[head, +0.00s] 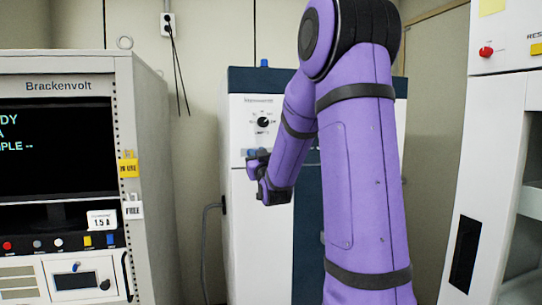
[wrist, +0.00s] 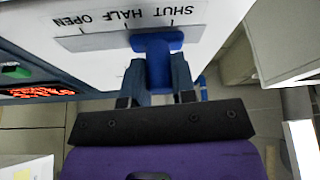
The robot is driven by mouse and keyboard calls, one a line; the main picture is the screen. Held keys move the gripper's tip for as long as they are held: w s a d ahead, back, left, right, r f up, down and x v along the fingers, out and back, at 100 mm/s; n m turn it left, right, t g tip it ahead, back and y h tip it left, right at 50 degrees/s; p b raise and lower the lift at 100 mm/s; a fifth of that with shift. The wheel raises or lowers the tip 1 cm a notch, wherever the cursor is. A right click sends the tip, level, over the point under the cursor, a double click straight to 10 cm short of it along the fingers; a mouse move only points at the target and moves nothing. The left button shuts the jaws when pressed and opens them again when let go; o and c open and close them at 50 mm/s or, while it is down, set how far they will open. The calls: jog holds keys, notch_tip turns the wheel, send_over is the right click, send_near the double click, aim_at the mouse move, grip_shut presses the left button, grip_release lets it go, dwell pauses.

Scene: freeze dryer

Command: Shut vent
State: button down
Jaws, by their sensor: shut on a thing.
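The vent's blue handle (wrist: 157,45) sticks out from a pale scale plate (wrist: 212,30) in the wrist view. The plate is marked SHUT, HALF and OPEN and appears upside down. The handle stands between the HALF and SHUT marks, nearer SHUT. My gripper (wrist: 156,78) is shut on the handle, with one finger on each side of it. In the head view my gripper (head: 257,168) is at the front of the white and dark blue freeze dryer (head: 240,230), below its black dial (head: 264,122). The handle is mostly hidden there.
A Brackenvolt cabinet (head: 148,180) with a dark screen stands at the left. A white unit (head: 490,150) with a red button stands at the right. A wall socket (head: 168,22) with hanging cables is behind. My purple arm covers much of the dryer's right side.

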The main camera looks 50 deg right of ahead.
jog(key=shift+w+a, duration=0.45)
jog(key=shift+a, duration=0.35)
jog(key=c, duration=0.9)
grip_release()
jog(key=shift+a, duration=0.15)
jog(key=shift+f, duration=0.1)
